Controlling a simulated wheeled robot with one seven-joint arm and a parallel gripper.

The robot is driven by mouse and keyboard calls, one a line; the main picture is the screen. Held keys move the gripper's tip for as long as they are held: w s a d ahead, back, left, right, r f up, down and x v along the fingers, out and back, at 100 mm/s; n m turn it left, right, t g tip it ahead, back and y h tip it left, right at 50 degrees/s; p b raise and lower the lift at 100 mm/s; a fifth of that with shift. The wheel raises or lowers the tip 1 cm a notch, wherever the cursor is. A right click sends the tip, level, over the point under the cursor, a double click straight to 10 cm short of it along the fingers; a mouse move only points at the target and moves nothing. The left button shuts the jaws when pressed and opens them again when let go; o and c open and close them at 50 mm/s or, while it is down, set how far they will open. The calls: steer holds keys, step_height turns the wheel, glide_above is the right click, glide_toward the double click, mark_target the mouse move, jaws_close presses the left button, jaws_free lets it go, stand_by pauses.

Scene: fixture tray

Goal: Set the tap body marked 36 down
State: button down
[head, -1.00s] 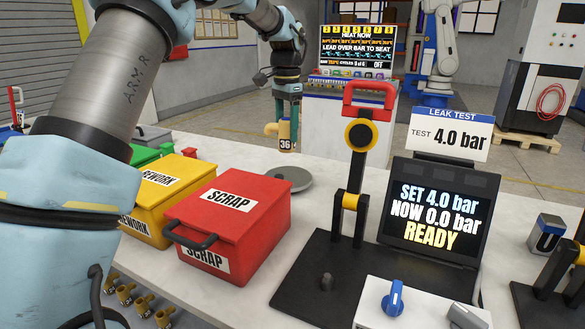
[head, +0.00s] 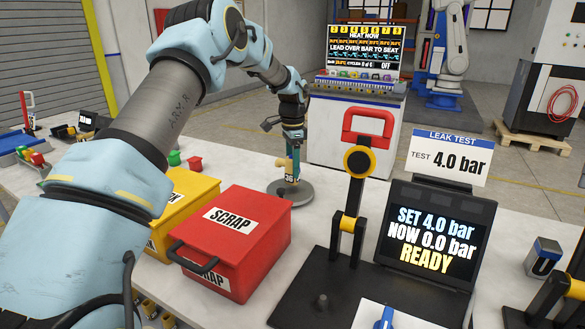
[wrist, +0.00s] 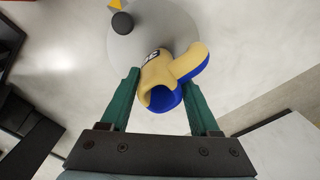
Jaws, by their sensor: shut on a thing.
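The tap body (head: 289,171), brass-yellow and marked 36, is upright in my gripper (head: 292,150) in the head view. It is over the middle of a round grey plate (head: 302,194); I cannot tell whether its foot touches. In the wrist view the tap body (wrist: 187,64) shows its blue-lined mouth and side spout, between the green fingers of my gripper (wrist: 162,80). The grey plate (wrist: 190,25) lies behind it, with a dark round knob (wrist: 122,23) and a yellow pointer beside the tap body.
The red scrap box (head: 255,235) and yellow rework box (head: 190,190) stand in front, left of the plate. A lever test stand (head: 350,215) with red handle and its screen (head: 437,233) stand to the right. Bare white bench (head: 255,165) surrounds the plate.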

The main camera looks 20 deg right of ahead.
steer(key=shift+f, duration=0.85)
steer(key=shift+c, duration=0.6)
jaws_free()
steer(key=shift+r, duration=0.1)
step_height(320, 180, up, 12)
steer(key=b, duration=0.3)
